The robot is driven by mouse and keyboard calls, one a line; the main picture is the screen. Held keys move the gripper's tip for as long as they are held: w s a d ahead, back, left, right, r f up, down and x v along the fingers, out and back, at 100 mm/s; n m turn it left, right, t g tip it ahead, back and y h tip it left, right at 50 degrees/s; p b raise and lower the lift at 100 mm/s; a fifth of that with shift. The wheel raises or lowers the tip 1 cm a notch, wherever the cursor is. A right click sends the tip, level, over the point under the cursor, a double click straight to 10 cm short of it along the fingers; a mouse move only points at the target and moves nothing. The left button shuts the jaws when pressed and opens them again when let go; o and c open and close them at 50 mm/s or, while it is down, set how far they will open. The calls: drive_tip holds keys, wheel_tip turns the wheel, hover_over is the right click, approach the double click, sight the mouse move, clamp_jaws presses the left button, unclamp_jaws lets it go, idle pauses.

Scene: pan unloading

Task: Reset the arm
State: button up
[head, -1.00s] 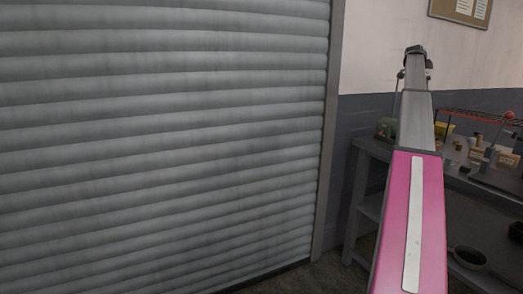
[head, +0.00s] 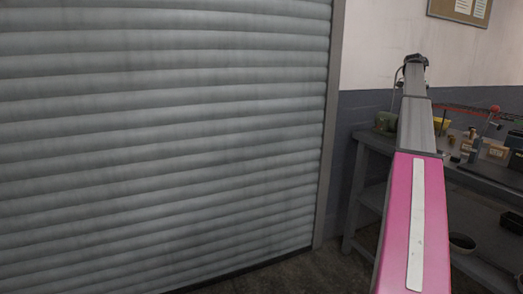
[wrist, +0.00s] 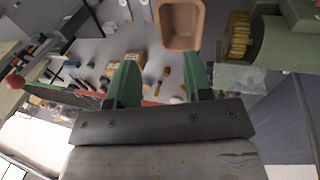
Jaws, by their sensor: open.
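My arm reaches forward on the right of the head view, with its pink and grey links pointing toward the workbench (head: 365,139). My gripper (wrist: 158,75) shows in the wrist view with two green fingers spread apart. Nothing is between the fingers. It is above the cluttered bench top, which appears as a grey surface with several small items. In the head view my gripper's fingers cannot be made out at the far end of the arm.
A grey roller shutter (head: 160,140) fills the left of the head view. A dark round pan (head: 462,243) sits on the bench's lower shelf. In the wrist view a brown bin (wrist: 181,25) lies beyond the fingers, with a green machine (wrist: 285,45) at right.

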drive_tip(key=s+a+f+n, duration=0.2)
drive_tip(key=s+a+f, duration=0.1)
drive_tip(key=a+f, duration=0.8)
drive_tip(key=s+a+f+n+t, duration=0.1)
drive_tip(key=s+a+f+n, duration=0.15)
drive_tip(key=a+f, duration=0.85)
drive_tip(key=s+a+f+n, duration=0.2)
drive_tip(key=s+a+f, duration=0.2)
drive_tip(key=a+f, duration=0.75)
drive_tip(key=s+a+f+n+y, duration=0.1)
drive_tip(key=s+a+f+n, duration=0.2)
drive_tip(key=s+a+f, duration=0.7)
drive_tip(key=s+a+f+n+t+y, duration=0.1)
drive_tip(key=s+a+f+n, duration=0.2)
drive_tip(key=s+a+f, duration=0.7)
drive_tip(key=s+f, duration=0.3)
drive_tip(key=s, duration=0.4)
drive_tip(key=shift+a, duration=0.35)
